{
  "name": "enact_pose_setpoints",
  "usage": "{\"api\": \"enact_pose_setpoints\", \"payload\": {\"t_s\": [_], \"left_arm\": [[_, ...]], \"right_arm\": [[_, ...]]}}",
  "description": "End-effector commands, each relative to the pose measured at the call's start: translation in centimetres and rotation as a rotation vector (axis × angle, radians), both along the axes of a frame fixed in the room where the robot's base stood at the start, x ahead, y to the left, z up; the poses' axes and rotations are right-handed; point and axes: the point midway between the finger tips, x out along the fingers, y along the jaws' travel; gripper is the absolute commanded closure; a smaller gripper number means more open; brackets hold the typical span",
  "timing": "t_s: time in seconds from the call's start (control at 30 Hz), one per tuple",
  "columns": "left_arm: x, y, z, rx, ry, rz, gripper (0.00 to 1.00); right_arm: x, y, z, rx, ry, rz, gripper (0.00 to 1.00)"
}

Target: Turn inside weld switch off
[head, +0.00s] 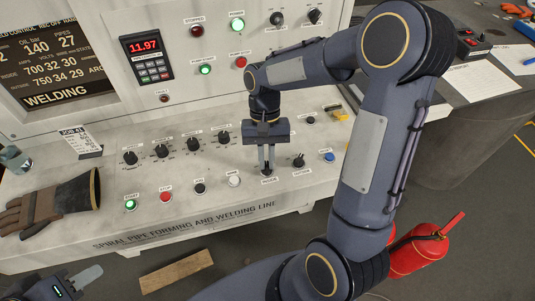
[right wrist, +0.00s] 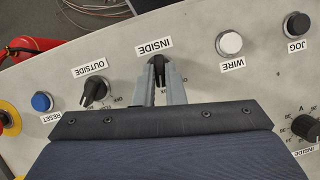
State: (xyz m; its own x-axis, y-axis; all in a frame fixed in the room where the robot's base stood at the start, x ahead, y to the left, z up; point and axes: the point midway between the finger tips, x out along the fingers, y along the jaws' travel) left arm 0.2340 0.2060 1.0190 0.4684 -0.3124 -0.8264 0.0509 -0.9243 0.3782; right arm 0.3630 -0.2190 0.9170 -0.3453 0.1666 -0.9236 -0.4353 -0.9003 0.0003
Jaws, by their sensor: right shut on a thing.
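The inside weld switch (right wrist: 158,66) is a black rotary knob beside the label INSIDE in the right wrist view. My right gripper (right wrist: 159,80) has its two fingers on either side of the knob, shut on it. In the head view my right gripper (head: 267,164) points down at the console's front panel, and the fingers mostly hide the knob. The knob's exact setting is hard to read. My left gripper (head: 80,283) shows only in part at the lower left of the head view, away from the console controls; its opening cannot be seen.
The outside switch (right wrist: 95,91), blue reset button (right wrist: 41,102) and white wire button (right wrist: 229,43) flank the knob. A work glove (head: 55,203) lies on the console at left. The monitor (head: 55,55) reads WELDING.

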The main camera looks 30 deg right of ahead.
Motion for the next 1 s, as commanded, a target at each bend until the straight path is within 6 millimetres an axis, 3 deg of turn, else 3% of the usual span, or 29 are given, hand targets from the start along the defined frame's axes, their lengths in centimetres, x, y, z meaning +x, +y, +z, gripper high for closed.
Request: {"api": "enact_pose_setpoints", "payload": {"t_s": [0.6,1.0], "left_arm": [[0.0,0.0,1.7,0.0,0.0,0.0,0.64],[0.0,0.0,1.9,0.0,0.0,0.0,0.64]], "right_arm": [[0.2,0.6,0.1,-0.002,-0.002,0.586,1.0],[0.1,0.9,0.1,-0.002,-0.004,0.887,1.0]]}}
